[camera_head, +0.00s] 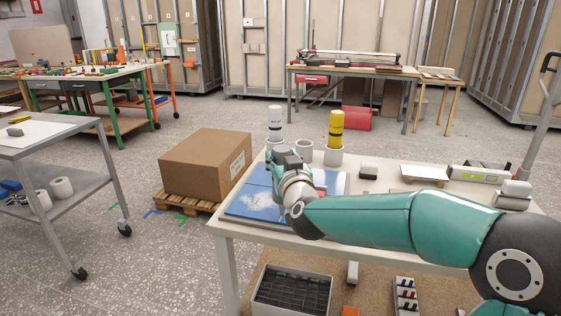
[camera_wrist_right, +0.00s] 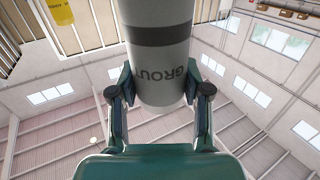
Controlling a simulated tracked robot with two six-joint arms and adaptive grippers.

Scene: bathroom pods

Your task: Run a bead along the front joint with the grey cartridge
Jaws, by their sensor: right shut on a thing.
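The grey cartridge (camera_wrist_right: 158,50) fills the middle of the right wrist view, with a dark band and the lettering GROUT upside down. My right gripper (camera_wrist_right: 160,95) is shut on it, one finger on each side near its rounded end. In the head view a pale cartridge with a darker band (camera_head: 274,120), which looks like the same one, stands upright over a white cup at the table's back left. My right gripper (camera_head: 287,160) is just in front of it; the finger contact is hidden there. I cannot make out the front joint. My left gripper is not in view.
A yellow cartridge (camera_head: 336,128) stands in a white cup, with an empty cup (camera_head: 303,152) beside it. A blue panel (camera_head: 246,207) lies under my right wrist. A cardboard box (camera_head: 205,162) on a pallet stands left of the table (camera_head: 232,230). A grey cart (camera_head: 55,133) is farther left.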

